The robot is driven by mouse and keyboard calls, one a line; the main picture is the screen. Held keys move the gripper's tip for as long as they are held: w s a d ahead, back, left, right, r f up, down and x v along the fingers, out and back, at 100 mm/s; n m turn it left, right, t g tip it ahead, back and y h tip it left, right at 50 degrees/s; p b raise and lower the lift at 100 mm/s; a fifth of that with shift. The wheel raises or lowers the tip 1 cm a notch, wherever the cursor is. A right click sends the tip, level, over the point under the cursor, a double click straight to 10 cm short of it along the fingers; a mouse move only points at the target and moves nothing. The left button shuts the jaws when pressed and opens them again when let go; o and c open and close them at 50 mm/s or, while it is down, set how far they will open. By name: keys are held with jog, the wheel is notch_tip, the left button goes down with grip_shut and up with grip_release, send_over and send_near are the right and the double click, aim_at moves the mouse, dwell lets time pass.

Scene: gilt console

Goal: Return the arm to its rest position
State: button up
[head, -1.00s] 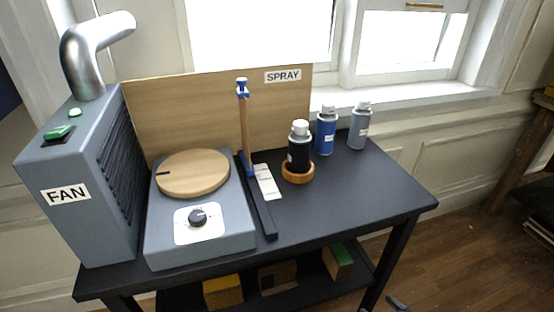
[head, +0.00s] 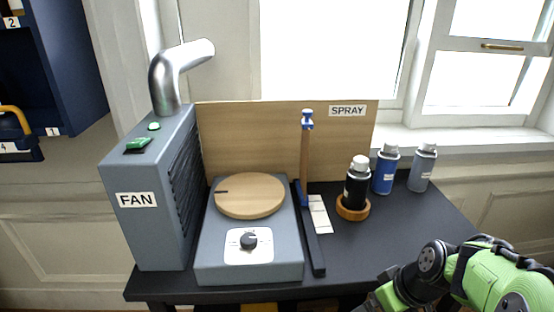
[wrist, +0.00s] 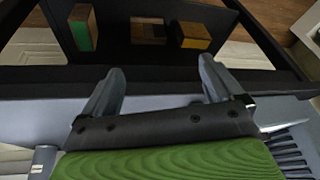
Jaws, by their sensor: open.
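My arm (head: 455,272), green and black, shows at the lower right of the head view, in front of the dark table's right part. My gripper (wrist: 160,82) shows in the wrist view with its two grey fingers spread apart and nothing between them. The fingertips point toward the table's lower shelf, where wooden blocks lie. In the head view the fingertips are out of frame or hidden.
On the dark table (head: 400,235) stand the grey fan box (head: 150,235), a turntable unit (head: 250,270), a black can (head: 356,188) in a wooden ring, a blue can (head: 385,172) and a grey can (head: 422,170). Several blocks, one green-ended (wrist: 82,30), lie on the lower shelf.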

jog(key=s+a+r+m+t+h+p, duration=0.15)
jog(key=s+a+r+m, duration=0.4)
jog(key=s+r, duration=0.7)
notch_tip(320, 180, up, 11)
jog(key=s+a+n+p, duration=0.1)
jog(key=p, duration=1.1)
jog(key=shift+a+t+h, duration=0.35)
jog(key=shift+h, duration=0.1)
